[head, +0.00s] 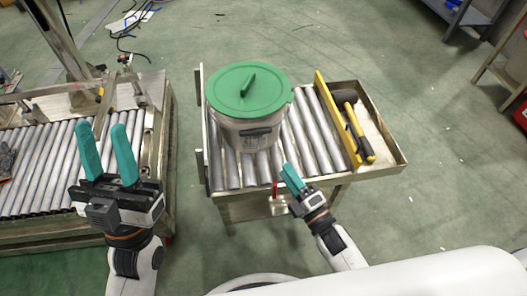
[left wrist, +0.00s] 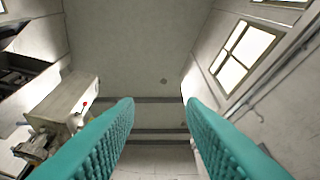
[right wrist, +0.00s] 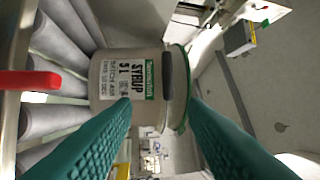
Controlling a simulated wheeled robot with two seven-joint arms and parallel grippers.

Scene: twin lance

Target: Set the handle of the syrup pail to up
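The syrup pail (head: 240,130) stands upright on the roller cart, a pale tub with a green lid (head: 222,90) that has a raised dark green lug. Its dark handle grip (head: 256,132) lies low against the front side, just under the lid rim. In the right wrist view the pail (right wrist: 110,78) appears sideways with its SYRUP label, and the grip (right wrist: 168,75) shows beside the lid. My right gripper (head: 290,172) is open and empty in front of the pail, apart from it. My left gripper (head: 102,128) is open and empty, pointing upward, left of the cart.
The cart's rollers (head: 305,135) are bare right of the pail. A yellow bar (head: 338,118) divides them from a tray holding a yellow-handled tool (head: 358,132). A red lever (head: 275,190) sticks up at the cart's front edge. Another roller conveyor (head: 40,160) stands at left.

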